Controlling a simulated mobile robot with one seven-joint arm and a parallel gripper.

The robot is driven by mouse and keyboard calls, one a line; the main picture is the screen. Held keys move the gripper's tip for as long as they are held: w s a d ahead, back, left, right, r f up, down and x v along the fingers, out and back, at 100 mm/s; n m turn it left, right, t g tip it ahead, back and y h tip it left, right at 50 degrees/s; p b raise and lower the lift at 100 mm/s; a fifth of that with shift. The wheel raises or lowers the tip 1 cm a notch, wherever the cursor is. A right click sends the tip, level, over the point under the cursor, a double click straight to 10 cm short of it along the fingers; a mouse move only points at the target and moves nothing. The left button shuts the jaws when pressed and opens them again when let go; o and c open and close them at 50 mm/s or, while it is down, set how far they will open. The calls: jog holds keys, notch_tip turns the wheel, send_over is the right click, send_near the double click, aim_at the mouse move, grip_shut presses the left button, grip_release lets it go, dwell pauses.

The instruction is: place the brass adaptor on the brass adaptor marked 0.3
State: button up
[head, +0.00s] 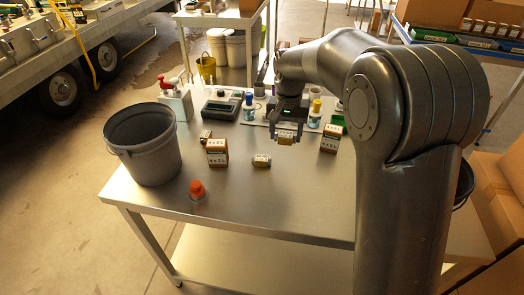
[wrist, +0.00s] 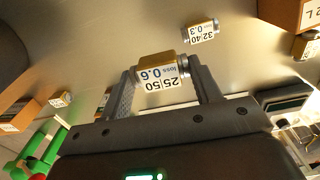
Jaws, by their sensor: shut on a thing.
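My gripper (head: 286,131) is shut on a brass adaptor (wrist: 160,66) with a white label reading 25/50, loss 0.6. The held adaptor (head: 286,139) is above the table, and its label faces the wrist camera. The brass adaptor marked 0.3 (wrist: 201,32), labelled 32/40, lies on the table. In the head view this adaptor (head: 261,160) lies in front of and to the left of my gripper, with clear metal around it. The two adaptors are apart.
Cartons stand left (head: 217,152) and right (head: 330,138) of the marked adaptor. Another small labelled piece (head: 205,136) is beside the left carton; one more (wrist: 60,99) shows in the wrist view. A grey bucket (head: 143,150) and orange-capped bottle (head: 197,190) stand left. The front table is clear.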

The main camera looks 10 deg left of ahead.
send_over(262, 158)
notch_tip(262, 158, down, 4)
jog(key=shift+w+f, duration=0.1)
jog(key=shift+f, duration=2.05)
jog(key=o, duration=1)
jog(key=shift+f, duration=0.15)
jog(key=shift+o, duration=0.2)
notch_tip(262, 158, up, 12)
jog(key=shift+r, duration=0.2)
